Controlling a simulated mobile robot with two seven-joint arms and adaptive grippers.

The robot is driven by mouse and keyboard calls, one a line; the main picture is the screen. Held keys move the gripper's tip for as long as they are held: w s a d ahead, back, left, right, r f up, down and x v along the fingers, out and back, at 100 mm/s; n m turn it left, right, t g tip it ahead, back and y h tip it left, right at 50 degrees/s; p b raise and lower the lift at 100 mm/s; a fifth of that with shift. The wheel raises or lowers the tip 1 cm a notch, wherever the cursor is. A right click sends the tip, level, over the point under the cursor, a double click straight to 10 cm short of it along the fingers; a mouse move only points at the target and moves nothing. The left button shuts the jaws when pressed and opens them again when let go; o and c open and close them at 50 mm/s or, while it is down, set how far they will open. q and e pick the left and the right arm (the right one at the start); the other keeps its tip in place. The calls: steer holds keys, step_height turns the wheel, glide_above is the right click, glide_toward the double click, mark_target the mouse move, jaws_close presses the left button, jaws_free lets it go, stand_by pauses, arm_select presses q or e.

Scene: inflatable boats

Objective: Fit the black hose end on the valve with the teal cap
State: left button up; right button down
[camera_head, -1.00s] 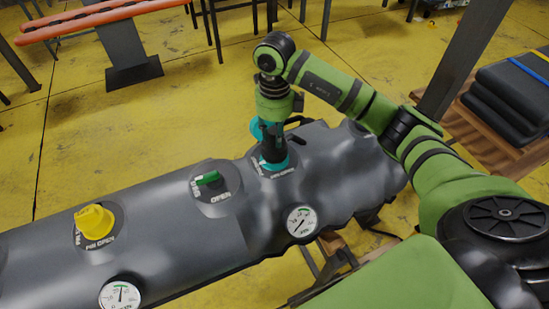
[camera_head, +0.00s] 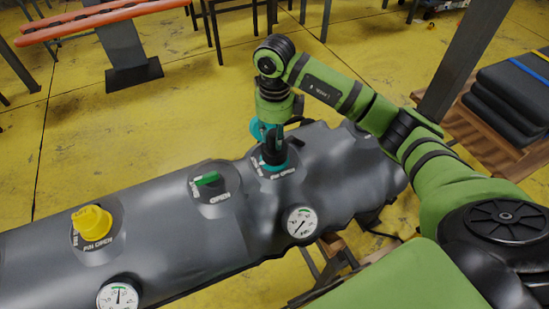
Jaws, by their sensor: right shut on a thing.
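The grey inflatable tube (camera_head: 150,235) runs from the lower left to the right. The valve with the teal cap (camera_head: 257,131) is on its top, right of the middle; the cap hangs open to the left of the gripper and a teal ring (camera_head: 290,165) shows at the base. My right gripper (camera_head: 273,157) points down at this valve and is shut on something. The black hose end cannot be told apart from the dark gripper fingers there. My left gripper is not in view.
A valve with a green cap (camera_head: 208,179) and one with a yellow cap (camera_head: 92,222) sit further left on the tube. Two gauges (camera_head: 301,222) (camera_head: 118,296) are on its near side. Folded black mats (camera_head: 512,97) lie at the right.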

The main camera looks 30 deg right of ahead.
steer(key=shift+f+b, duration=0.45)
steer(key=shift+f, duration=0.15)
stand_by(0.4)
steer(key=shift+r+m, duration=0.1)
steer(key=shift+m, duration=0.5)
steer(key=m, duration=0.3)
steer(key=shift+p, duration=0.4)
steer(key=shift+m, duration=0.8)
steer(key=shift+m+p, duration=0.4)
steer(key=shift+m, duration=0.8)
